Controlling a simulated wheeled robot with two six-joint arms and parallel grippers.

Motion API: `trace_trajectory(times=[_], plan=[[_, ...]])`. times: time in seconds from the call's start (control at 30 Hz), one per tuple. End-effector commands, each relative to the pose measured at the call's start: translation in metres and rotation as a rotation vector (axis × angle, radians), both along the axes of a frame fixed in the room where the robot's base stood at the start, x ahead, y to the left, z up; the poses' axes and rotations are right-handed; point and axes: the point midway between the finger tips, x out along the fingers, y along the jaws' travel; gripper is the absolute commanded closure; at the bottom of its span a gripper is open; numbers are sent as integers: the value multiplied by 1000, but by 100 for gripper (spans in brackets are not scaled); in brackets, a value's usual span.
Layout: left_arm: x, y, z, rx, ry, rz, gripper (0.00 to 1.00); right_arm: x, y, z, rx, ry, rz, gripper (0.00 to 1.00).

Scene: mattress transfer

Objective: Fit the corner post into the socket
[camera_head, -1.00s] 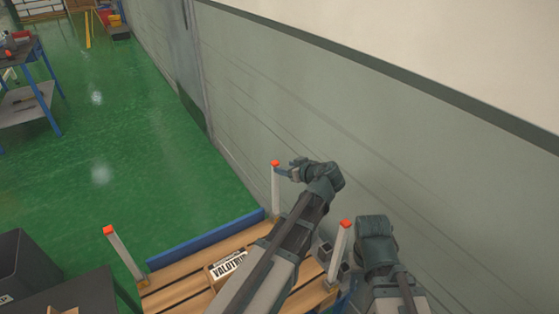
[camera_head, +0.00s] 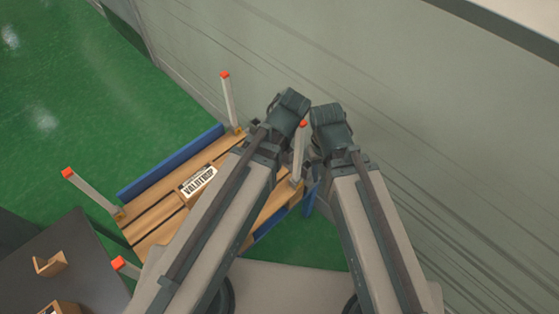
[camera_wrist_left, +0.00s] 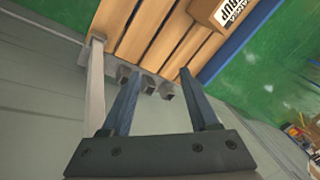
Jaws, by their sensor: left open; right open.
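Grey corner posts with orange-red caps stand at the wooden pallet (camera_head: 150,234): one at the far corner (camera_head: 229,100), one at the left (camera_head: 92,194), one at the right (camera_head: 298,155). A further orange cap (camera_head: 118,263) shows at the near left. The far, left and right posts meet brass-coloured sockets at the pallet corners. My left gripper (camera_wrist_left: 160,72) is open and empty, with a post (camera_wrist_left: 96,85) left of its fingers in the left wrist view. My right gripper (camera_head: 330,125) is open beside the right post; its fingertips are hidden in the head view.
A cardboard box (camera_head: 199,184) lies on the pallet, with blue boards (camera_head: 170,162) at its sides. A grey wall (camera_head: 420,130) stands close behind the arms. A dark table (camera_head: 75,265) is at lower left. Green floor on the left is clear.

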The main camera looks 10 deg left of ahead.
Motion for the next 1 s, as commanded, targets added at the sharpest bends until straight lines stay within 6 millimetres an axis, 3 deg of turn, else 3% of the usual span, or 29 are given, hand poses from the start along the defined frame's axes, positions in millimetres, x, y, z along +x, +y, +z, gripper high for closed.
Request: trace_trajectory(times=[0.03, 0.1, 0.3, 0.6, 0.73, 0.87, 1.0], plan=[[-21, -11, -4, -38, 68, -81, 39, 0, 0, 0, 0, 0, 0, 50], [-41, -25, -8, -88, 148, -187, 39, 0, 0, 0, 0, 0, 0, 50], [-67, -45, -11, -168, 251, -344, 39, 0, 0, 0, 0, 0, 0, 50], [-67, -46, -11, -172, 256, -356, 39, 0, 0, 1, 0, 0, 0, 50], [-67, -46, -2, -171, 255, -355, 39, 0, 0, 10, 0, 0, 0, 50], [-67, -46, 21, -171, 255, -354, 39, 0, 0, 32, 0, 0, 0, 50], [-67, -46, 57, -170, 254, -353, 39, 0, 0, 68, 0, 0, 0, 50]])
